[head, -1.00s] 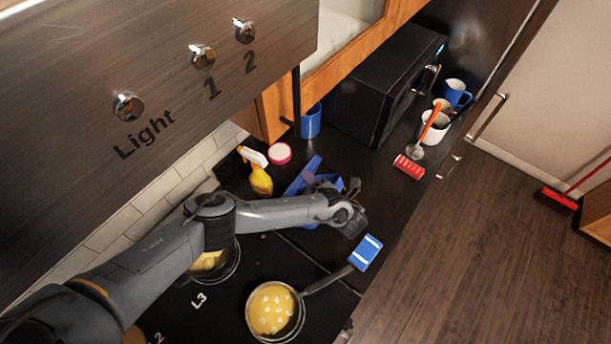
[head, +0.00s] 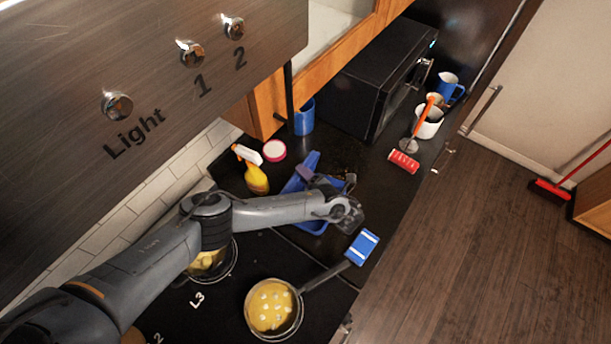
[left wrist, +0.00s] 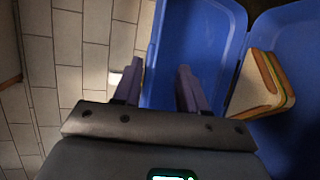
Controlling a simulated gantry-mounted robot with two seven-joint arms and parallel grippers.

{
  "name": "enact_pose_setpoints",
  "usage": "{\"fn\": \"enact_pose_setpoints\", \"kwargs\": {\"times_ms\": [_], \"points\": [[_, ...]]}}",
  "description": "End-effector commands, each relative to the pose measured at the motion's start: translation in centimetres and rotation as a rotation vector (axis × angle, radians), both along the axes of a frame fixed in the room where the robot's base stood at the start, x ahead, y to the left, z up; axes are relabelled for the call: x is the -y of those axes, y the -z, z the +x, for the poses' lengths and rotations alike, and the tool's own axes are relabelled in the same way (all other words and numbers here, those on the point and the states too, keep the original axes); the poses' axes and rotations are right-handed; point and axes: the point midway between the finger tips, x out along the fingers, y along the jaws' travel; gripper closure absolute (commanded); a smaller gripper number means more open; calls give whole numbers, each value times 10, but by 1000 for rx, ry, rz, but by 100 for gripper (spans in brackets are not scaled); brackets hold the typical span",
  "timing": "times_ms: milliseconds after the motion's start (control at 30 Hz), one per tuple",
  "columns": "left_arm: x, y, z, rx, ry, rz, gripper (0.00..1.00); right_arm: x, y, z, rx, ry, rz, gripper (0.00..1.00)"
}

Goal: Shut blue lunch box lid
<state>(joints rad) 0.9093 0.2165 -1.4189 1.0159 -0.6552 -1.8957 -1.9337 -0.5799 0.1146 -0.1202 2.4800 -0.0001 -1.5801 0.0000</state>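The blue lunch box (head: 313,222) lies open on the dark counter in the head view, partly hidden by my left arm. In the left wrist view its lid (left wrist: 200,35) is the blue panel in the middle, and the blue box part (left wrist: 300,45) is on the right with a sandwich (left wrist: 262,85) at its near side. My left gripper (left wrist: 158,78) is open, its purple fingers apart. One finger shows over the inside of the lid, the other outside the lid's left edge. Contact cannot be told. My right gripper is out of view.
A yellow spray bottle (head: 256,178) and a pink-rimmed round item (head: 274,150) stand left of the lunch box. A blue-and-white item (head: 363,247) lies near the counter's front edge by a pan (head: 273,307). A microwave (head: 372,80) stands behind.

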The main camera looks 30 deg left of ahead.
Motion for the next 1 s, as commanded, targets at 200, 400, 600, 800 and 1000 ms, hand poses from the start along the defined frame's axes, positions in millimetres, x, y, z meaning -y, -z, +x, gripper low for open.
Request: {"fn": "enact_pose_setpoints", "kwargs": {"times_ms": [200, 400, 600, 800, 1000], "points": [[7, 0, -4, -3, 2, -2, 61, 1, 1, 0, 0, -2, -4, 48], [30, -9, -16, -3, 3, -2, 61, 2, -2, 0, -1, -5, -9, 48], [59, -23, -30, -2, 2, 0, 61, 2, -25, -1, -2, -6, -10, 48], [81, -26, -42, -2, 1, 0, 61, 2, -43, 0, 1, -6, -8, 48], [92, -27, -47, 0, 0, 0, 61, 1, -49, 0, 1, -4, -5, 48]]}}
